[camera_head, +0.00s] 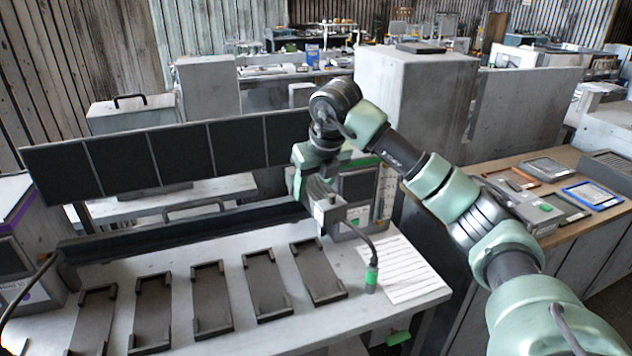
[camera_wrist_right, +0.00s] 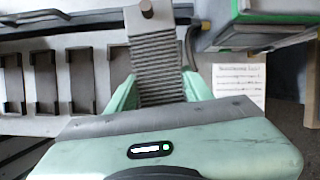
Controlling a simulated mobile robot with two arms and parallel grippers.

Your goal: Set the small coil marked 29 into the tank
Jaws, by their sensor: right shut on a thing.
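My right gripper (camera_head: 318,186) hangs above the back of the bench, in front of a device with a green-trimmed top. In the right wrist view its two green fingers (camera_wrist_right: 160,88) are shut on the sides of a ribbed grey block (camera_wrist_right: 157,60). The block has a small round knob at its far end. In the head view the block (camera_head: 328,210) shows as a small grey shape under the gripper. No number 29 is readable on it, so I cannot tell whether it is the coil. I cannot pick out a tank. My left gripper is not in view.
Several dark slotted holders (camera_head: 211,300) stand in a row on the bench (camera_head: 300,335), apparently empty. A lined paper sheet (camera_head: 398,268) lies to the right, with a cable and green plug (camera_head: 372,278) beside it. Dark panels (camera_head: 130,160) run behind the bench.

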